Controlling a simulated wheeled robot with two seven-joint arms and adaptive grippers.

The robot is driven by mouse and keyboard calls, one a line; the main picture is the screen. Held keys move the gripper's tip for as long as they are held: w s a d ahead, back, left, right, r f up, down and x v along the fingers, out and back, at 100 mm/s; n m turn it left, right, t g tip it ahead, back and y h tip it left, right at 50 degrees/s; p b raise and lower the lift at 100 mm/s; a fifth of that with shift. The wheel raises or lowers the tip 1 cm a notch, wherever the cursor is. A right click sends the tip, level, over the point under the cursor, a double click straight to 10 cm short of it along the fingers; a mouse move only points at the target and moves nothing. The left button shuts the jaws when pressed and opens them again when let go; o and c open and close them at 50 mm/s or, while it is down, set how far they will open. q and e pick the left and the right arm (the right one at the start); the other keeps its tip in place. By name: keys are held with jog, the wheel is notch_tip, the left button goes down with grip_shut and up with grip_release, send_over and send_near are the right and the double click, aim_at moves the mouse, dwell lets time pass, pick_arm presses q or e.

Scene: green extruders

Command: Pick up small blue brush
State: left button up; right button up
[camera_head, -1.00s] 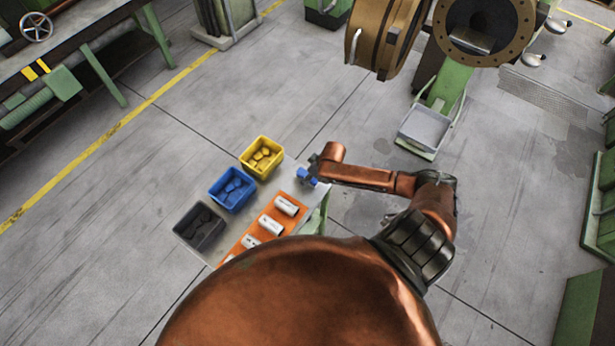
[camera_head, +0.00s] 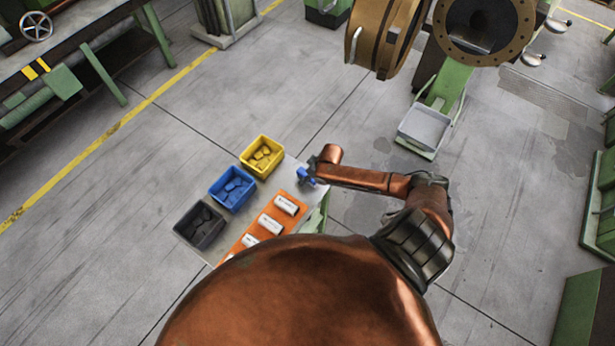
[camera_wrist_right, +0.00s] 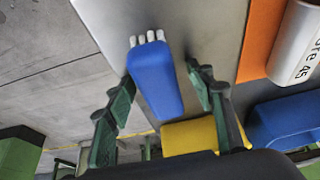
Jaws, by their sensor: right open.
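The small blue brush (camera_wrist_right: 156,78) shows in the right wrist view, with several white bristle tufts at its far end, over the grey table top. The fingers of my right gripper (camera_wrist_right: 160,85) stand open on either side of it, with gaps visible on both sides. In the head view my right gripper (camera_head: 309,170) is small at the table's far right corner, with the blue brush (camera_head: 306,176) at it. I cannot tell how high the fingers are above the table. My left gripper is not in view.
The table (camera_head: 240,222) holds a yellow bin (camera_head: 250,165), a blue bin (camera_head: 218,192) and a dark bin (camera_head: 186,235), each with small parts. An orange mat (camera_head: 262,217) carries several white cylinders (camera_head: 286,205). Open floor lies beyond the table.

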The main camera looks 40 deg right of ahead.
jog(key=shift+c, duration=0.3)
jog(key=c, duration=1.2)
